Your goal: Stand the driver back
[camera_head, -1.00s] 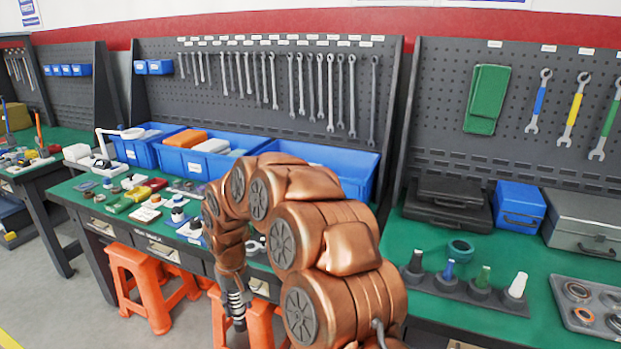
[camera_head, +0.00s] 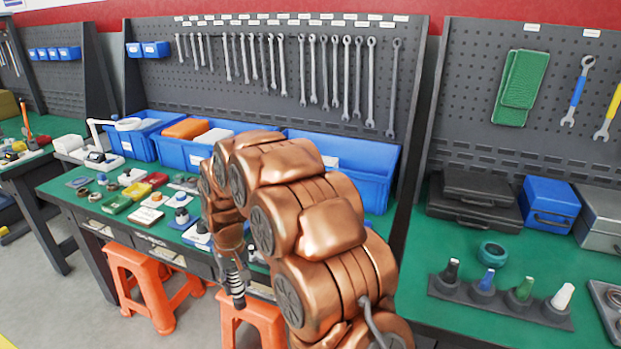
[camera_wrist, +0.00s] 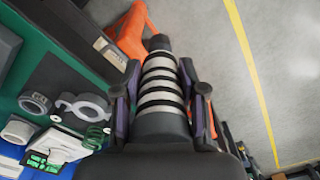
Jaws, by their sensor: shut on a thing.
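A black, thick cylinder with light grey rings (camera_wrist: 160,82), which I take for the driver, is held between the two purple-padded fingers of my gripper (camera_wrist: 161,100) in the wrist view. In the head view the ringed piece (camera_head: 236,284) hangs roughly upright at the end of my copper arm, in front of the left bench's front edge. My gripper is shut on it. The fingers are mostly hidden in the head view. A dark rack (camera_head: 503,304) on the right green bench holds a row of upright cone-tipped pieces in black, blue, green and white.
Orange stools (camera_head: 145,285) stand under the left bench, one close to the held piece. Small parts crowd the left bench in front of blue bins (camera_head: 345,170). A teal ring (camera_head: 492,252) lies behind the rack. Black cases (camera_head: 475,200) stand at the back.

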